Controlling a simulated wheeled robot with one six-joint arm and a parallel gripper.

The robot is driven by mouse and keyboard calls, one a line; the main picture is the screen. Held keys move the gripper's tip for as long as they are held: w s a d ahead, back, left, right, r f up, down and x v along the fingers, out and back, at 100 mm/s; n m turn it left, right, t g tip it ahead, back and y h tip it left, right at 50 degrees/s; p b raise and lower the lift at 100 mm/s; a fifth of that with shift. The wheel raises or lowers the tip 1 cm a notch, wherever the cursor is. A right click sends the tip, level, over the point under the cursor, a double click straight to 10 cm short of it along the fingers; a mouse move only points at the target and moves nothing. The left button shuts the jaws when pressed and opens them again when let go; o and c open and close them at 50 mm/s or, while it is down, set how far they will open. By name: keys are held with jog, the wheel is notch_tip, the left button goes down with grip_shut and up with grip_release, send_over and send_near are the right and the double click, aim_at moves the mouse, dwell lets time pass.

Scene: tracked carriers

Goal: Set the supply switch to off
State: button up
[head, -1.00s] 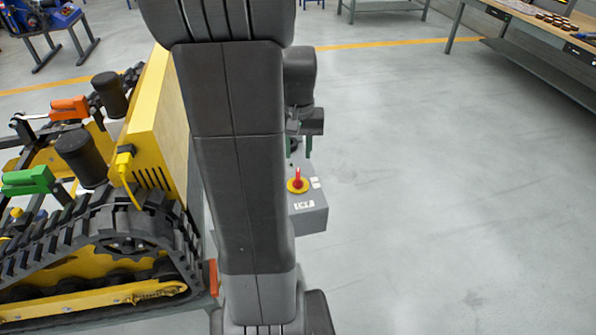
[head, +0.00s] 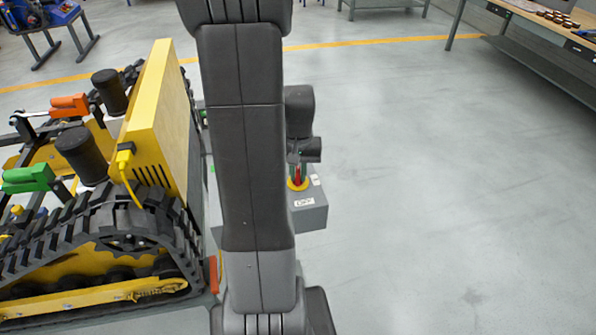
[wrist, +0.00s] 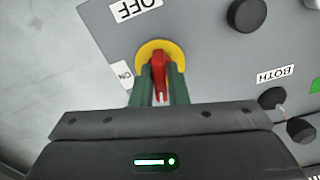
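The supply switch is a red handle (wrist: 159,70) on a round yellow plate (wrist: 176,49), set on a grey box. In the wrist view an OFF label (wrist: 137,8) and an ON label (wrist: 122,74) lie beside the plate. My gripper (wrist: 160,87) has its two green fingers on either side of the red handle. They are close against it, and I cannot tell whether they are clamped on it. In the head view the gripper (head: 297,172) is down at the switch and hides part of the handle; the yellow plate (head: 297,186) shows below.
The grey box (head: 309,216) also carries black knobs (wrist: 247,15) and a BOTH label (wrist: 275,74). A yellow tracked carrier (head: 120,200) stands left of my arm. A workbench (head: 545,35) is at the far right. The floor on the right is clear.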

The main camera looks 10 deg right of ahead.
aim_at(298, 171)
grip_shut()
jog(key=shift+n, duration=1.5)
jog(key=o, duration=0.5)
grip_release()
jog(key=shift+r, duration=0.1)
notch_tip(298, 171, up, 14)
jog(key=shift+f+b, duration=0.15)
jog(key=shift+b, duration=0.2)
